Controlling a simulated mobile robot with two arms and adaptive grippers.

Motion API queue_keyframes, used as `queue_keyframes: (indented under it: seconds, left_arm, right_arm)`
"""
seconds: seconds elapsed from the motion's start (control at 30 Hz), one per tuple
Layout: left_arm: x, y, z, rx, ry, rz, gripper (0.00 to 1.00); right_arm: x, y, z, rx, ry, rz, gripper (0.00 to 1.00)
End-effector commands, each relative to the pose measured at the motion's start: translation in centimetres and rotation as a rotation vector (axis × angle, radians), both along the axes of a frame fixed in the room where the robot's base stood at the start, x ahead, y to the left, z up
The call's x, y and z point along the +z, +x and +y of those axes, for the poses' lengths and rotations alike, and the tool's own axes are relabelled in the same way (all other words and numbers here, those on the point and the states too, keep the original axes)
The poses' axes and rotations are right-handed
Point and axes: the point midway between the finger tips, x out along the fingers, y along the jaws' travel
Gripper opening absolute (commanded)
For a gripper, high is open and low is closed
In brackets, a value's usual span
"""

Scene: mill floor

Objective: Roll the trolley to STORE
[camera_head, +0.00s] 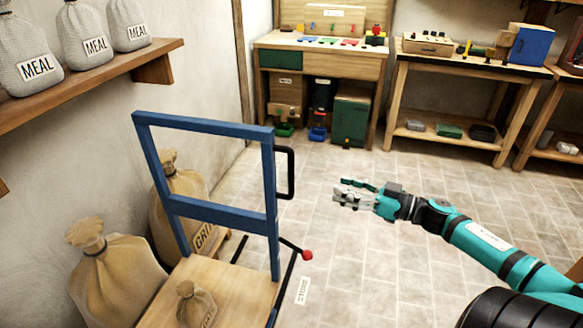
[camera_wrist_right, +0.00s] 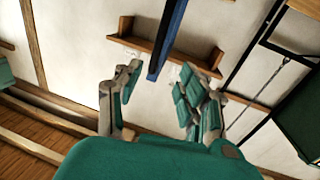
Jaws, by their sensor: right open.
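The trolley has a blue upright frame (camera_head: 205,213), a bare wooden deck (camera_head: 240,292) and a black side handle (camera_head: 291,172). A small tied sack (camera_head: 195,304) sits on the deck. A black lever with a red knob (camera_head: 306,255) stands at its right side. My right gripper (camera_head: 347,193) is open and empty, to the right of the black handle and apart from it. In the right wrist view, my right gripper's spread fingers (camera_wrist_right: 160,82) point towards a blue bar (camera_wrist_right: 167,40), probably the trolley frame. A white floor label (camera_head: 302,290) lies beside the trolley; its lettering is hard to read. My left gripper is out of view.
Large sacks (camera_head: 118,280) stand between the trolley and the left wall. A wall shelf (camera_head: 95,75) holds meal sacks. A workbench (camera_head: 320,62) and side tables (camera_head: 465,68) line the back. The tiled floor (camera_head: 340,265) right of the trolley is clear.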

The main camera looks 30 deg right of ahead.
Motion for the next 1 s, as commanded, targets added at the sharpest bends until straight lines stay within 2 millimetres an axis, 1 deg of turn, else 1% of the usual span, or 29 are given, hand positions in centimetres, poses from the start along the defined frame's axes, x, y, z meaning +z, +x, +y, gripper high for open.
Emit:
queue_keyframes:
  seconds: [0.03,0.1,0.23,0.6,0.8,1.0]
  left_arm:
    - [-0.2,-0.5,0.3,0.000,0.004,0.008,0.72]
    - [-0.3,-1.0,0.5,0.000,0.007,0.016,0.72]
    - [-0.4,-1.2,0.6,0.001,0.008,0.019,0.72]
    - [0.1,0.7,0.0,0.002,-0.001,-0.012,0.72]
    - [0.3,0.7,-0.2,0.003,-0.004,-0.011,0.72]
    - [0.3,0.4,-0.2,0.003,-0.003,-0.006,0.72]
  right_arm:
    - [0.2,1.0,0.5,0.001,-0.003,-0.006,0.40]
    - [0.2,2.1,1.1,0.000,-0.002,-0.007,0.40]
    - [0.2,4.3,2.2,-0.002,-0.002,-0.006,0.40]
    - [0.3,10.0,5.4,-0.005,0.001,-0.005,0.40]
    - [0.1,12.3,6.7,-0.005,0.000,-0.002,0.40]
    - [0.1,13.3,7.3,-0.005,-0.002,-0.001,0.40]
